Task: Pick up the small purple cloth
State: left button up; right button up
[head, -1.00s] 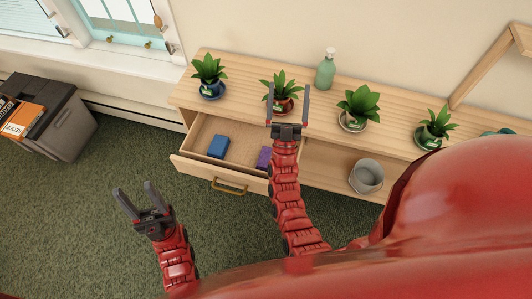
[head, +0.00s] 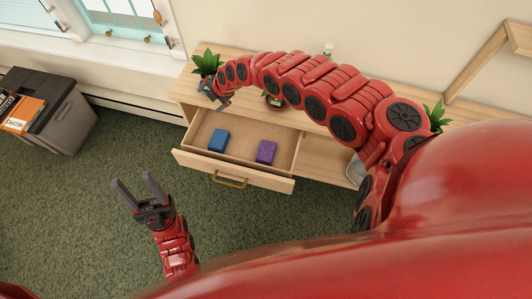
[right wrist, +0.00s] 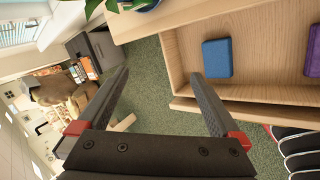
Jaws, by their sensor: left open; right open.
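The small purple cloth (head: 266,151) lies folded in the right part of the open drawer (head: 283,185). It also shows at the right edge of the right wrist view (right wrist: 313,52), partly cut off. A blue folded cloth (head: 219,140) lies to its left in the same drawer, and also shows in the right wrist view (right wrist: 217,58). My right gripper (head: 216,99) is open and empty above the drawer's left end, by the leftmost plant; its fingers are hard to make out in the head view. My left gripper (head: 139,189) is open and empty over the carpet, left of the drawer.
The wooden cabinet top (head: 190,85) bears potted plants (head: 207,64), partly hidden behind my right arm. A dark bin (head: 68,121) with an orange book (head: 20,112) stands at the left. The green carpet (head: 110,160) before the drawer is clear.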

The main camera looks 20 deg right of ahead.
jog(key=s+d+f+n+g+h, duration=0.4)
jog(key=s+d+g, duration=0.1)
jog(key=s+d, duration=0.95)
jog(key=shift+n, duration=0.3)
jog(key=f+b, duration=0.1)
jog(key=f, duration=0.3)
jog(key=f+b, duration=0.1)
jog(key=f, duration=0.2)
jog(key=f+b, duration=0.2)
jog(key=f, duration=0.2)
jog(key=shift+w+d+f, duration=0.1)
jog(key=shift+d+f, duration=0.15)
jog(key=shift+f, duration=0.05)
jog(key=shift+d+f, duration=0.1)
jog(key=shift+f, duration=0.3)
jog(key=f, duration=0.3)
jog(key=shift+s+a+f+p, duration=0.2)
jog(key=shift+a+f+p, duration=0.15)
jog(key=shift+d+f, duration=0.2)
jog(key=shift+f, duration=0.55)
jog(key=c, duration=1.2)
jog(key=shift+o, duration=0.2)
jog(key=shift+r, duration=0.1)
